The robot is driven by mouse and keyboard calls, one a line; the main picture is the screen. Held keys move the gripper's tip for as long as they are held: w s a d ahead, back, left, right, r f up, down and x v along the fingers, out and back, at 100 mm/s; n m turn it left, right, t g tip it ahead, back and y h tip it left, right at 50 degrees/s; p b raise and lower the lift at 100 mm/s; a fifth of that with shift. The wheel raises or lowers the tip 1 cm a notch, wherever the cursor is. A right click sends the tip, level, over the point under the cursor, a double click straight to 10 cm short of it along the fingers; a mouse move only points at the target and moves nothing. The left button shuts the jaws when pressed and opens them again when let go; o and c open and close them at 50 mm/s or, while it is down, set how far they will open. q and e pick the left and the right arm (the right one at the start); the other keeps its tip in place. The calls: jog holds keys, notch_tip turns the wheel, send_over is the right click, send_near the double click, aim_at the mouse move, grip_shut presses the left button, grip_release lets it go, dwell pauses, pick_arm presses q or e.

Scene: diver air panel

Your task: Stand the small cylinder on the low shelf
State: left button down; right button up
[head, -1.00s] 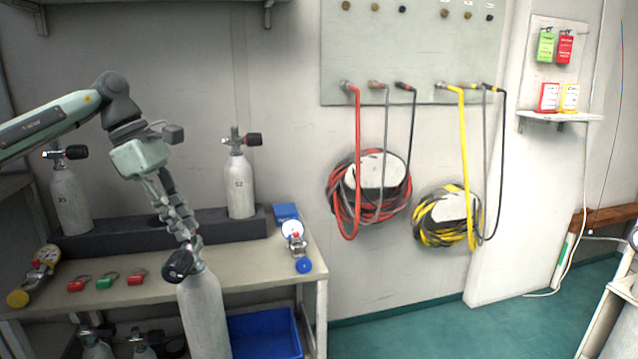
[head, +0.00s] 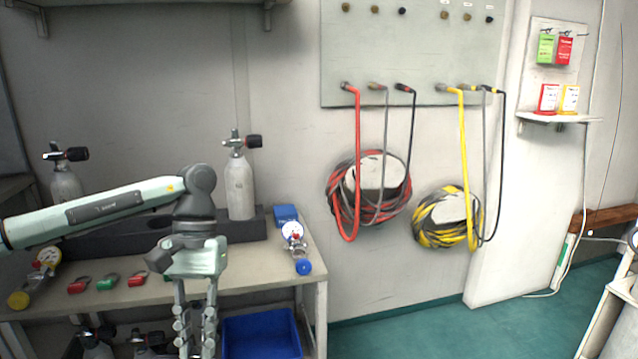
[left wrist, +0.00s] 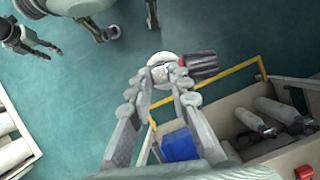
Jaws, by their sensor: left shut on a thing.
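My left gripper (head: 195,345) points down in front of the bench, its fingertips at the bottom edge of the head view. In the left wrist view it (left wrist: 160,82) is shut on the valve of the small cylinder (left wrist: 163,58), a pale body with a black ribbed knob (left wrist: 203,65). The cylinder hangs clear over the green floor, below the head view. The low shelf (left wrist: 222,112) is under the bench, apart from the held cylinder; a yellow strip runs along its edge. My right gripper (left wrist: 38,42) shows at the wrist view's upper left, fingers apart and empty.
Other cylinders (left wrist: 243,118) occupy part of the low shelf, beside a blue crate (head: 262,335). The bench top (head: 245,270) above carries red and green tags and a gauge (head: 293,232). A rack on it holds a cylinder (head: 240,187).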

pick_arm(q)
notch_tip(320, 180, down, 4)
jog(key=shift+r, duration=0.25)
jog(key=shift+w+a, duration=0.1)
dwell(0.6)
